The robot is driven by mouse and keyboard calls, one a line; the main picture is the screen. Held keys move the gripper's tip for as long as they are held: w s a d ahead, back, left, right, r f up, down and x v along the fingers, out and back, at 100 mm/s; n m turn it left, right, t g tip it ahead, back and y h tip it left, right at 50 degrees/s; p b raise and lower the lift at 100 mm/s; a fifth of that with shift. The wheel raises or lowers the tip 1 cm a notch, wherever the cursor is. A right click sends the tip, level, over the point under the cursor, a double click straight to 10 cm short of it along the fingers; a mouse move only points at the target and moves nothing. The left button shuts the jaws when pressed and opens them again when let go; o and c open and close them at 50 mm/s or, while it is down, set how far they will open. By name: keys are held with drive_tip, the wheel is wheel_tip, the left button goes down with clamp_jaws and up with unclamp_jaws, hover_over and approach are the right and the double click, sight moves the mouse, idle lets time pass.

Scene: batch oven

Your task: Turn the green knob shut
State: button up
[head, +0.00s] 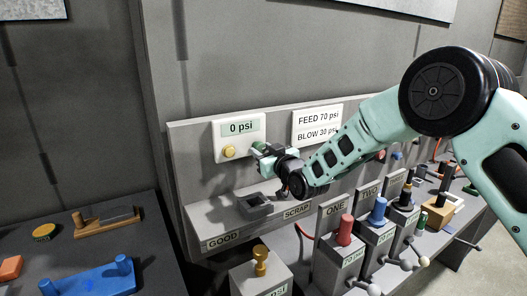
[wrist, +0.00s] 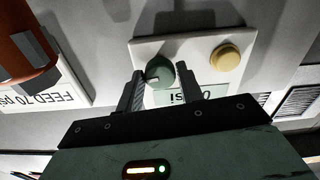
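The green knob (wrist: 160,75) sits on a white panel (wrist: 193,45), beside a round yellow button (wrist: 226,57). In the wrist view my gripper (wrist: 161,78) has one finger on each side of the knob. The fingers are parted by about the knob's width and appear closed on it. A pale pointer mark shows on the knob's face. In the head view my gripper (head: 264,150) is at the panel (head: 237,139) and covers part of the knob. The panel's display (head: 240,128) reads 0 psi.
A sign (head: 317,124) reads FEED 70 psi and BLOW 30 psi. Below my arm are the GOOD and SCRAP ledge (head: 222,238) and red (head: 345,230) and blue (head: 378,210) handles. A side table at left holds a blue tool (head: 90,282).

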drive_tip(key=c, duration=0.4)
drive_tip(key=shift+f+b, duration=0.15)
drive_tip(key=shift+b, duration=0.4)
drive_tip(key=n+b, duration=1.6)
drive_tip(key=b, duration=1.1)
drive_tip(key=shift+n, duration=0.3)
drive_tip(key=shift+b, duration=0.3)
